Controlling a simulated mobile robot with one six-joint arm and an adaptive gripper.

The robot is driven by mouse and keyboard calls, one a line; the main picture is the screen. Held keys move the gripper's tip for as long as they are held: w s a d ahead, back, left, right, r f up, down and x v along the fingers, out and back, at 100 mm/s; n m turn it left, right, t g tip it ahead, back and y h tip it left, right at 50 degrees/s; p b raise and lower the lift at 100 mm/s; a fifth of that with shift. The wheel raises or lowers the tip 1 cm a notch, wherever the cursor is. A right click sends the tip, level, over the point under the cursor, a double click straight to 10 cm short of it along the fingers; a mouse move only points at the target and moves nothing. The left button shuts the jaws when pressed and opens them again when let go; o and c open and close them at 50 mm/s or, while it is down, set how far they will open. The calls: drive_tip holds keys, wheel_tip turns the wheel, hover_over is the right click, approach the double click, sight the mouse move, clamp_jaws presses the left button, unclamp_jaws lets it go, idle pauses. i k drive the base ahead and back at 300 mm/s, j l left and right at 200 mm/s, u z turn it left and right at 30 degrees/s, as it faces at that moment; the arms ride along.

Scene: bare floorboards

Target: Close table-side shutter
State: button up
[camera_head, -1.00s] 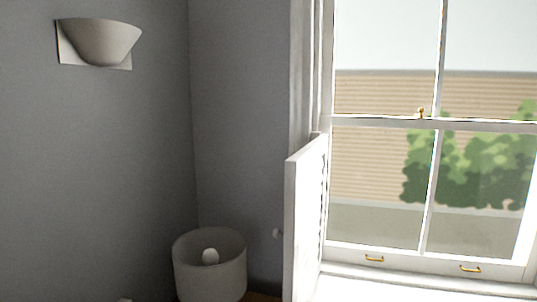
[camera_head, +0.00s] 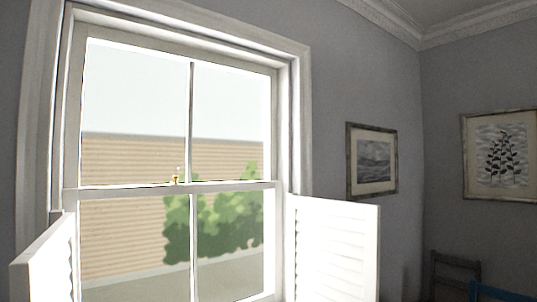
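A tall sash window (camera_head: 188,190) has two white half-height shutters at its lower part. The left shutter (camera_head: 45,262) stands swung open into the room and is seen nearly edge-on. The right shutter (camera_head: 337,248) is also swung open, with its louvred face towards me, beside the right wall. The lower ends of both shutters are cut off by the frame. No table shows, so I cannot tell which shutter is the table-side one. My gripper is not in view.
Two framed pictures hang on the walls at right, one near the window (camera_head: 372,160) and one further right (camera_head: 499,155). A dark chair back (camera_head: 455,272) and a blue object (camera_head: 500,292) show at the bottom right. The floor is out of view.

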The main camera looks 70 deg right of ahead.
sight(334, 253)
drive_tip(key=z, duration=1.75)
drive_tip(key=i+l+z, duration=0.35)
drive_tip(key=l, duration=0.2)
drive_tip(key=i+l+z, duration=0.3)
drive_tip(key=l, duration=0.25)
